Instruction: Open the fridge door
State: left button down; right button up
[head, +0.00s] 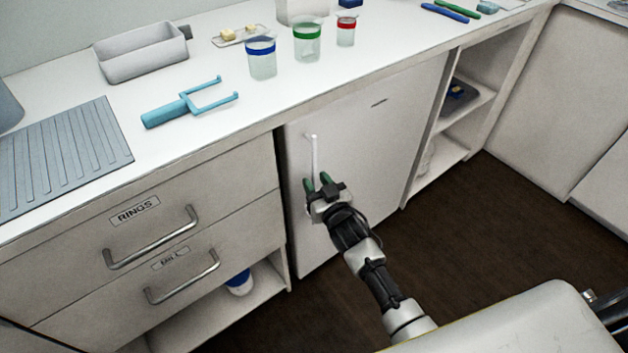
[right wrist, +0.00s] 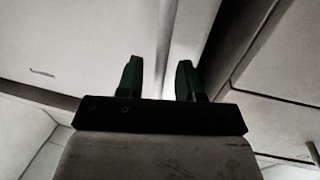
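The fridge door (head: 370,150) is a plain pale panel under the counter, and it looks shut. Its slim white upright handle (head: 314,152) is near the door's left edge. My right gripper (head: 317,183) is at the lower part of the handle. In the right wrist view its two green fingers (right wrist: 160,80) are apart, with the handle bar (right wrist: 166,45) showing between them and a gap on both sides. Whether the fingertips reach fully around the bar is hard to tell. My left gripper is not in view.
Left of the fridge are drawers with metal handles, one labelled RINGS (head: 135,214). Open shelves (head: 468,100) stand to the right. The counter above holds jars with coloured bands (head: 262,60), a blue two-pronged tool (head: 185,103) and a grey bin (head: 142,54). The dark floor before the fridge looks clear.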

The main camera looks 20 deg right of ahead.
jog(key=shift+w+a, duration=0.15)
jog(key=shift+w, duration=0.65)
grip_shut()
jog(key=shift+s, duration=0.15)
